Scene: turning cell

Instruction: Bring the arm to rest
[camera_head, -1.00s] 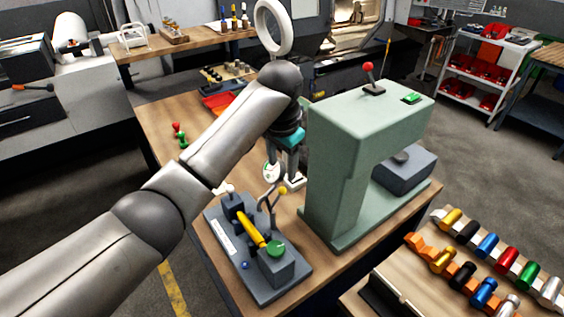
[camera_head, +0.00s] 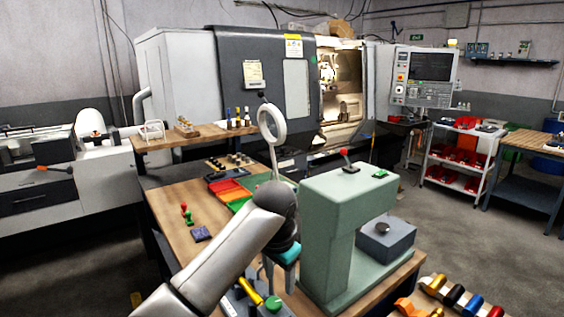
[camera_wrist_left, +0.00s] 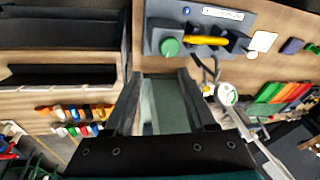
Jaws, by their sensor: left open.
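My left arm (camera_head: 225,262) comes in from the bottom of the head view, with the gripper (camera_head: 280,272) pointing down beside the green press (camera_head: 325,235). In the left wrist view the two dark fingers (camera_wrist_left: 160,103) are apart, and nothing is held between them. The green press column (camera_wrist_left: 163,105) shows behind the gap. A grey fixture (camera_wrist_left: 222,15) with a yellow bar (camera_wrist_left: 205,40) and a green knob (camera_wrist_left: 170,46) lies beyond the fingers. In the head view my arm and the lower picture edge hide part of this fixture. My right gripper is not in view.
The wooden bench (camera_head: 175,215) carries coloured trays (camera_head: 228,188), a ring lamp (camera_head: 272,125) and small red and green pieces (camera_head: 187,214). A lathe (camera_head: 265,85) stands behind. Coloured cylinders (camera_head: 455,296) sit at lower right. Open floor lies at right.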

